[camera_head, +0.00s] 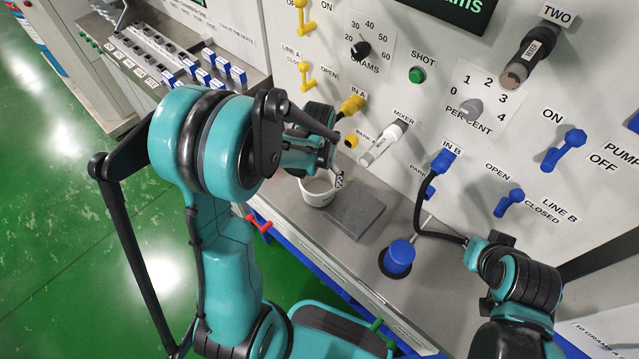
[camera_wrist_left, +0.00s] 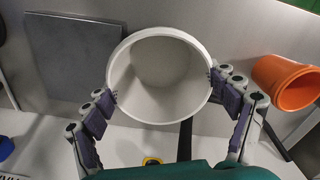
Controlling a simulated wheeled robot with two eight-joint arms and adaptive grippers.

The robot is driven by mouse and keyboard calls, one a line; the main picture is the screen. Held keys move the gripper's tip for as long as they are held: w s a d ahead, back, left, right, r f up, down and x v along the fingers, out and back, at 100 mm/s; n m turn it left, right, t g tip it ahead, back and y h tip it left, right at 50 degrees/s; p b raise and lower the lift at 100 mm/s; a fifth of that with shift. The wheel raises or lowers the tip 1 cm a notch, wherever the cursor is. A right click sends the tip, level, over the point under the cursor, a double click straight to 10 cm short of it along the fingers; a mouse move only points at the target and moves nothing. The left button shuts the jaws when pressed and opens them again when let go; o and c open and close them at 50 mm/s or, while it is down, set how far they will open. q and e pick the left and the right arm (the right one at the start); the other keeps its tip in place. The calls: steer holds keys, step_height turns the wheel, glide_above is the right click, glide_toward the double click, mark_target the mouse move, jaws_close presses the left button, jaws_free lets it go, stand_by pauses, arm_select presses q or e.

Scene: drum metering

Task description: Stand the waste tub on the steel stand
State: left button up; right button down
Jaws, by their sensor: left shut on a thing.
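The white waste tub (camera_head: 317,192) is upright and open-topped, with an empty inside. It fills the middle of the left wrist view (camera_wrist_left: 160,80). My left gripper (camera_head: 335,178) is shut on the tub, with its fingers (camera_wrist_left: 162,90) on opposite sides of the wall. The flat grey square (camera_head: 355,212), which looks like the steel stand, is bare and beside the tub. It also shows at the upper left of the left wrist view (camera_wrist_left: 75,55). I cannot tell how high the tub is above the counter. My right arm is at the lower right; its gripper is not clear.
An orange cup (camera_wrist_left: 287,85) is right of the tub in the left wrist view. The panel behind has a mixer tube (camera_head: 383,143), a yellow plug (camera_head: 352,105) and a blue plug (camera_head: 443,160) with a black hose.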

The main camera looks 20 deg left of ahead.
arm_select(q)
steer(key=shift+f, duration=0.7)
steer(key=shift+f, duration=0.15)
steer(key=o, duration=1)
steer(key=shift+c, duration=0.2)
steer(key=shift+o, duration=0.5)
